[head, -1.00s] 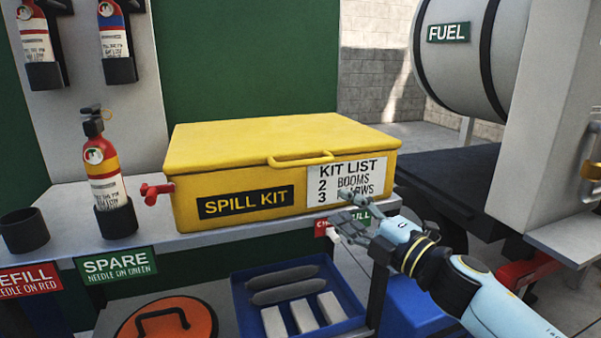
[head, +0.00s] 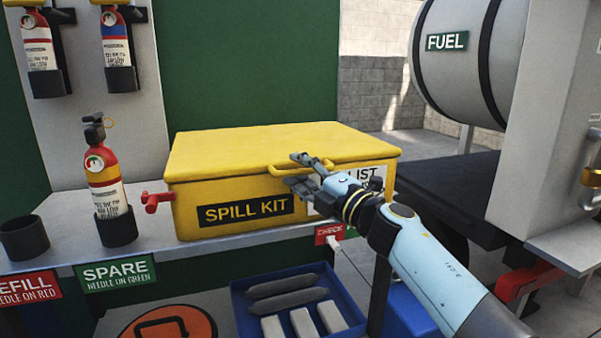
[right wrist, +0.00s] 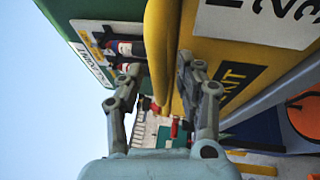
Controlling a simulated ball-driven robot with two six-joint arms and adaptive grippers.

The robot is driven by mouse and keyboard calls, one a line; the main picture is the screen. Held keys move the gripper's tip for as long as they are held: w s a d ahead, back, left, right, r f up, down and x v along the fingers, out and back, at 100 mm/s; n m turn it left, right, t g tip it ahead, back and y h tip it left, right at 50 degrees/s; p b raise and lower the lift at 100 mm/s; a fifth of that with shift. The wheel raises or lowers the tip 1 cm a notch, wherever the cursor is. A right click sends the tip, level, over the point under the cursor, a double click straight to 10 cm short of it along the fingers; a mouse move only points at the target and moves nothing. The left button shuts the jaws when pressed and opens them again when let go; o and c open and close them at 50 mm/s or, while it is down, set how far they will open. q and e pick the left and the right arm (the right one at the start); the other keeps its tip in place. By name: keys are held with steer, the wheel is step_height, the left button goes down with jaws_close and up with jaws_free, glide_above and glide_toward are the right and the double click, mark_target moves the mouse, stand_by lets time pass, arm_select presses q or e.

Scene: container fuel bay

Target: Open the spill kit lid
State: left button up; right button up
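The yellow spill kit (head: 190,222) stands on the grey shelf, and its lid (head: 265,145) is down. My left gripper is not in view.
A fire extinguisher (head: 106,172) stands in a holder left of the kit, beside an empty black cup (head: 24,240). A blue tray (head: 243,305) sits below the shelf. A grey fuel tank (head: 460,75) is at right.

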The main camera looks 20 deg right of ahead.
steer(key=shift+c, duration=0.4)
jaws_close()
